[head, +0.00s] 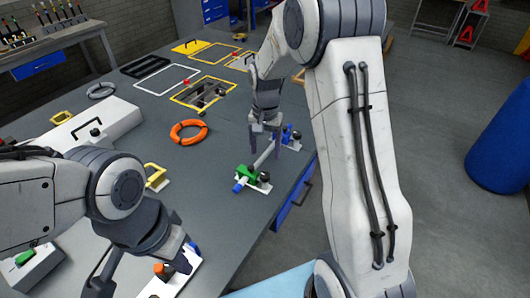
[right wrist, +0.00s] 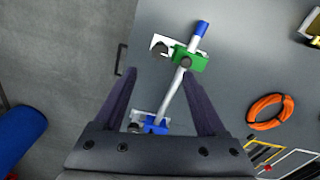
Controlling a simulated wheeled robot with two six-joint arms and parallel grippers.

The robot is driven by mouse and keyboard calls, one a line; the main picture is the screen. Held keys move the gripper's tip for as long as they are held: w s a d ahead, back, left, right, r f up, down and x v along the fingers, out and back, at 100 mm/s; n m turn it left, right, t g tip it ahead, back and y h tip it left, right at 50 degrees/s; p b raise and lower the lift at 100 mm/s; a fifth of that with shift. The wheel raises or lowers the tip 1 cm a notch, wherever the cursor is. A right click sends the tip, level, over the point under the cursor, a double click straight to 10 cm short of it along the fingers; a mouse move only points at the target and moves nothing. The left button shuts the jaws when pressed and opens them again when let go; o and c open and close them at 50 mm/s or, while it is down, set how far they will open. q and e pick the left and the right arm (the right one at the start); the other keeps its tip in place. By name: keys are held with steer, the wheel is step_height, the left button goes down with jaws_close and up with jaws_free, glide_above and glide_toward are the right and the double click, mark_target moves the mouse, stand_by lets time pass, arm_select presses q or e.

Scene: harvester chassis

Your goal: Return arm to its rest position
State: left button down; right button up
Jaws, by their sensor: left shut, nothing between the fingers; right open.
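My right gripper (head: 265,150) hangs fingers-down over the grey table near its right edge. It is open and empty. In the right wrist view its two fingers (right wrist: 160,100) stand on either side of a grey rod (right wrist: 173,97), apart from it. The rod lies in a green clamp (right wrist: 190,61) and a blue clamp (right wrist: 155,124), and one end has a blue tip (right wrist: 200,28). In the head view the green clamp (head: 247,172) is just left of the gripper.
An orange ring (head: 188,132), a grey ring (head: 101,90) and a yellow frame (head: 205,92) lie on the table. A white box with a handle (head: 95,128) is at the left. A blue barrel (head: 502,140) stands on the floor at right. The middle of the table is mostly clear.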

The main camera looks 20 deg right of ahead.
steer(key=shift+a, duration=0.1)
steer(key=s+a+r+n, duration=0.4)
steer(key=s+a, duration=0.1)
steer(key=a, duration=0.3)
steer(key=s+a+r+n, duration=0.1)
steer(key=s+a+n, duration=0.1)
steer(key=s, duration=0.5)
steer(key=s+a+r+n, duration=0.1)
steer(key=s+a+n, duration=0.2)
steer(key=s+n, duration=0.2)
steer(key=s+a+r+n+y, duration=0.1)
steer(key=s+a+r+n, duration=0.1)
steer(key=s, duration=0.9)
steer(key=shift+s+a+n, duration=0.15)
steer(key=shift+a+n, duration=0.45)
steer(key=shift+n, duration=0.3)
